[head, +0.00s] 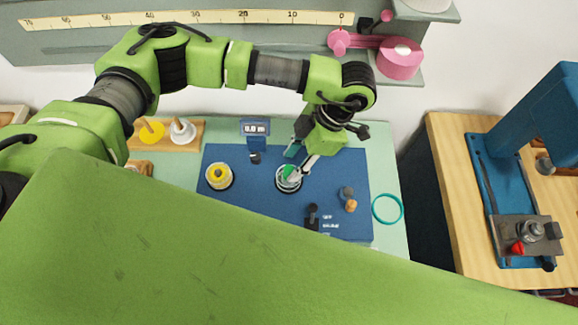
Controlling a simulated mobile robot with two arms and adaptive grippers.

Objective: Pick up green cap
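The green cap (289,170) sits on top of a grey-white spool or post on the blue panel, partly covered by my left gripper. My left gripper (297,168) reaches down from the upper right, its fingers beside and over the cap. The view is too small to tell whether the fingers touch the cap or are closed on it. My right gripper is not in view.
A teal ring (387,209) lies to the right. A wooden rack (180,139) with cones stands left. A blue press (535,125) stands on the right bench.

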